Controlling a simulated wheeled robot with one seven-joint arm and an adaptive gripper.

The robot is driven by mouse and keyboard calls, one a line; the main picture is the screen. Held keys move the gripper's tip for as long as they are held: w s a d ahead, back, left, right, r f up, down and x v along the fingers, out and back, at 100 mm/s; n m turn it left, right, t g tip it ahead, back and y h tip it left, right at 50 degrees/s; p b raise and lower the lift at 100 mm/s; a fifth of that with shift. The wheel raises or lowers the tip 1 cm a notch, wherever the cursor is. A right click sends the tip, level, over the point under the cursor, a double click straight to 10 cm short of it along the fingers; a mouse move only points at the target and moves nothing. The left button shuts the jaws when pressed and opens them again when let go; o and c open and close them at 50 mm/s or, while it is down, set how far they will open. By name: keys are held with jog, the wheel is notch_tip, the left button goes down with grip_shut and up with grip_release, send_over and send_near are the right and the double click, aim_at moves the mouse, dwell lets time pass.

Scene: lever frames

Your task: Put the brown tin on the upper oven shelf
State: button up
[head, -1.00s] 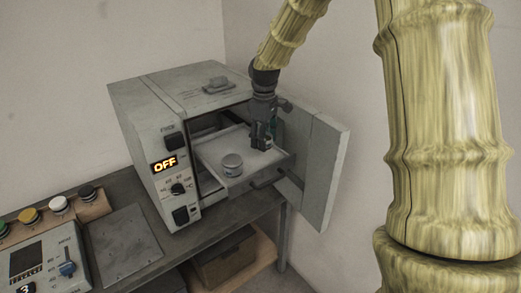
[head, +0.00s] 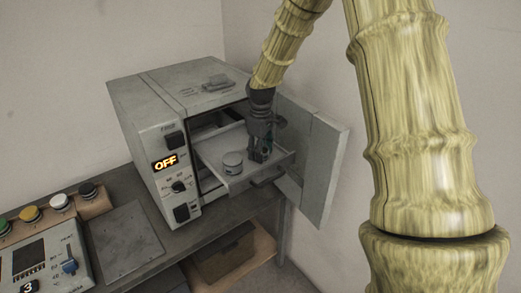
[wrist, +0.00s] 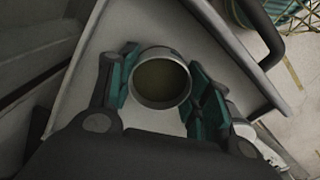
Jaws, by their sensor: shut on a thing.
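My gripper (head: 260,154) points down over the pulled-out oven shelf (head: 222,147). In the wrist view, its green-padded fingers (wrist: 162,88) are shut on the sides of a round tin with a brown inside (wrist: 160,80), the brown tin. The tin looks upright, with the pale shelf surface (wrist: 150,120) below it; I cannot tell whether it touches the shelf.
The grey oven (head: 150,125) shows OFF, and its door (head: 325,165) stands open at the right. The shelf has a dark front handle (head: 268,178). A control box (head: 45,265) and several coloured knobs are at the left.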

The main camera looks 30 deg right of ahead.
jog(key=o, duration=1.1)
jog(key=shift+w+a+f, duration=0.1)
jog(key=shift+w+f, duration=0.1)
jog(key=shift+c, duration=0.2)
jog(key=shift+s+r, duration=0.1)
jog(key=shift+s, duration=0.05)
jog(key=shift+r, duration=0.3)
notch_tip(320, 180, up, 12)
jog(key=b, duration=0.3)
jog(key=shift+f, duration=0.15)
